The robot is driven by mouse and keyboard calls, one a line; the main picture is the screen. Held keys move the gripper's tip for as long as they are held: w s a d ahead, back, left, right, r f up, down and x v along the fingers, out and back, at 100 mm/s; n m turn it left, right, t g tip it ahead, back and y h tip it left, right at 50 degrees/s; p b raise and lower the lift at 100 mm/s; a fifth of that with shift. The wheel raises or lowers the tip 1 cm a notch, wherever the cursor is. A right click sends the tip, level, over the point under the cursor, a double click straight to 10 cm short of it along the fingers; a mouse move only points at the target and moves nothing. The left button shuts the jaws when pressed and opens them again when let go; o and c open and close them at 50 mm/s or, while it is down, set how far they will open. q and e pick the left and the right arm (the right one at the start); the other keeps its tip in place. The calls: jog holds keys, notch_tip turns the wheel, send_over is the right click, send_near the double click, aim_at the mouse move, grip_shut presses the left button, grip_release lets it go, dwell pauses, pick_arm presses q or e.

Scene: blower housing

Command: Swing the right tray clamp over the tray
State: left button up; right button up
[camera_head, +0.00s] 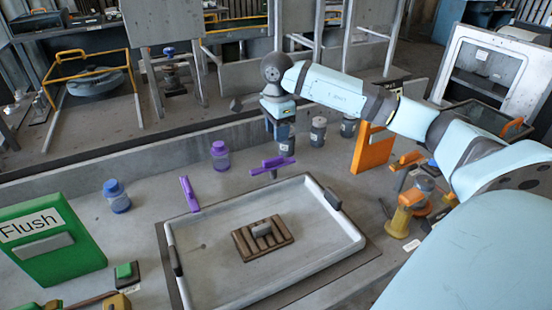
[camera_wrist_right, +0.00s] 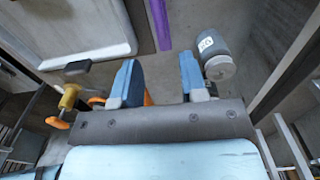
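The right tray clamp (camera_head: 270,168) is purple and sits at the far edge of the white tray (camera_head: 331,259), its bar lying roughly along that edge. Another purple clamp (camera_head: 189,194) stands at the tray's far left corner, its bar pointing away from the tray. My right gripper (camera_head: 284,147) hangs just behind the right clamp, fingers down. In the right wrist view its two blue fingers (camera_wrist_right: 160,82) are apart with nothing between them. A purple bar (camera_wrist_right: 160,24) lies beyond them, beside the tray (camera_wrist_right: 75,25). My left gripper is not in view.
A brown slatted block (camera_head: 245,249) lies in the tray. A purple-topped bottle (camera_head: 220,155), grey canisters (camera_head: 318,131) and an orange panel (camera_head: 371,149) stand around the tray's far side. A green Flush box (camera_head: 55,250) is at left.

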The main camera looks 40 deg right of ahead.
aim_at(277, 157)
notch_tip(277, 157, down, 9)
jog(key=shift+b, duration=0.5)
grip_shut()
